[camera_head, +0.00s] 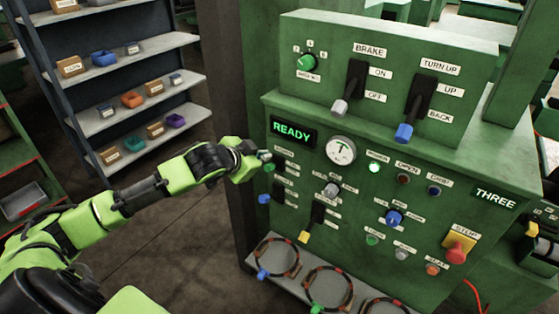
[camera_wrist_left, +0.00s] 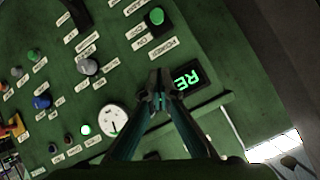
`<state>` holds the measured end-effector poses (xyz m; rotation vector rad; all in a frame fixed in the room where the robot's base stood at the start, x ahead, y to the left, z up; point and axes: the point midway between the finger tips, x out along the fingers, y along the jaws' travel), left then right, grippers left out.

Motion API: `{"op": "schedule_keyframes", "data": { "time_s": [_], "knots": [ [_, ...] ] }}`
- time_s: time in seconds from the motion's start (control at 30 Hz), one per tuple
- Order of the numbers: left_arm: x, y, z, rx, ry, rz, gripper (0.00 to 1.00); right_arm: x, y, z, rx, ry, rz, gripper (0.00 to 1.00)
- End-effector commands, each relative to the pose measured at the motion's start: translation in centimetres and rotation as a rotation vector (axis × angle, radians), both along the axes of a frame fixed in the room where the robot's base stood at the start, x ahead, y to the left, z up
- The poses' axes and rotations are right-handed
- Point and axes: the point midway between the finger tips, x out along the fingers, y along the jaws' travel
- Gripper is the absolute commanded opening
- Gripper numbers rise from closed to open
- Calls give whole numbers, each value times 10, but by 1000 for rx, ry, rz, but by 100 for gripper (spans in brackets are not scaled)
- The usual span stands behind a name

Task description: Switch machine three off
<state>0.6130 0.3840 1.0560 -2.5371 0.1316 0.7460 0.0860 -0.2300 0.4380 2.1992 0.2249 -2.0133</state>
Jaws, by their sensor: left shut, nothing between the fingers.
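Machine three is a green control cabinet with a plate marked THREE (camera_head: 495,198). Its display (camera_head: 293,131) glows READY in green; part of it shows in the left wrist view (camera_wrist_left: 187,80). A small green-tipped control (camera_wrist_left: 156,16) with labels beside it sits near the display. My left gripper (camera_head: 264,157) is shut and empty, close to the panel's left side, just below the display. In the left wrist view its fingertips (camera_wrist_left: 157,77) meet beside the display, apart from the green-tipped control. I cannot tell whether they touch the panel. My right gripper is not in view.
The panel also has a gauge (camera_head: 341,150), a lit white-green lamp (camera_head: 374,168), a red stop button (camera_head: 457,252) on yellow, and a blue knob (camera_head: 394,217). Upper levers have grey (camera_head: 339,107) and blue (camera_head: 404,132) tips. Shelves (camera_head: 150,125) with small bins stand behind left.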

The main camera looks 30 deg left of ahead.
Motion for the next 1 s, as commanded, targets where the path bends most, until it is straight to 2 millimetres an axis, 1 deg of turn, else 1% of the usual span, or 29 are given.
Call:
{"op": "schedule_keyframes", "data": {
  "time_s": [0.23,0.37,0.47,0.9,1.0],
  "knots": [
    [1,0,-1,-1,0,1,0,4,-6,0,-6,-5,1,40],
    [7,0,-4,-4,-2,1,0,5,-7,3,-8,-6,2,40],
    [18,1,-9,-5,0,3,0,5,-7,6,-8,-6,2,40],
    [78,4,-47,-3,0,2,0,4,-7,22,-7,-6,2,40],
    [86,6,-56,-1,3,2,0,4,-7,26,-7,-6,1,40]
  ]
}}
